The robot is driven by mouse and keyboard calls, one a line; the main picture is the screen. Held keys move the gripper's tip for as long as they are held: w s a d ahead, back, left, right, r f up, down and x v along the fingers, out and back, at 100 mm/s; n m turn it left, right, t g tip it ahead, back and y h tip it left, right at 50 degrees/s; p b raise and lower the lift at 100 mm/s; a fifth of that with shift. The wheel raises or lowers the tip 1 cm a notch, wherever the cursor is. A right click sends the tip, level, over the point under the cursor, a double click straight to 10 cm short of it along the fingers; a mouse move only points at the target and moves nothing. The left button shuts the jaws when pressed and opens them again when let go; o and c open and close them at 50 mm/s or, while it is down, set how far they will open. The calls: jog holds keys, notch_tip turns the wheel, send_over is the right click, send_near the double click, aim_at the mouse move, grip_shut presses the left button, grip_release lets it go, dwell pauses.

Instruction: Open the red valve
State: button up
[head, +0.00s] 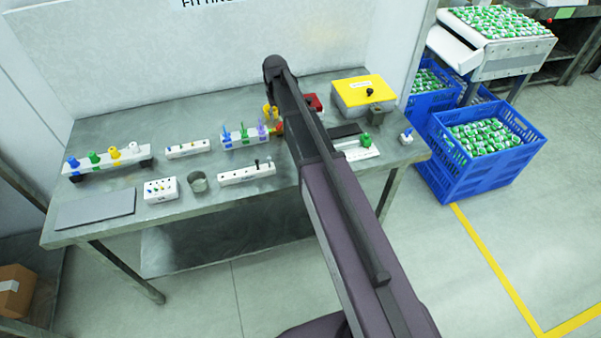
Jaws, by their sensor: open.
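A red-orange part (279,128) shows at the right end of a white rack (240,143), against the edge of my arm. It may be the red valve, but my arm partly covers it, and I cannot tell its handle position. Small blue, green and purple fittings stand on the same rack. A separate red block (313,102) sits just right of my arm, also partly covered. My arm crosses the middle of the view and reaches over the table. My gripper cannot be made out; it seems hidden behind the arm.
The metal table (110,203) also holds a rail with blue, green, yellow and white valves (115,157), a metal cup (198,181), a grey pad (95,208) and a yellow-topped box (362,94). Blue crates (450,170) stand on the floor at right.

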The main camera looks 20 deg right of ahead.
aim_at(279, 124)
jog(key=shift+r+p, duration=5.15)
jog(key=shift+r, duration=0.35)
jog(key=s+f+b, duration=0.6)
jog(key=s, duration=0.7)
jog(key=s+f+b, duration=0.7)
jog(key=s, duration=0.6)
jog(key=shift+s+d+f, duration=0.1)
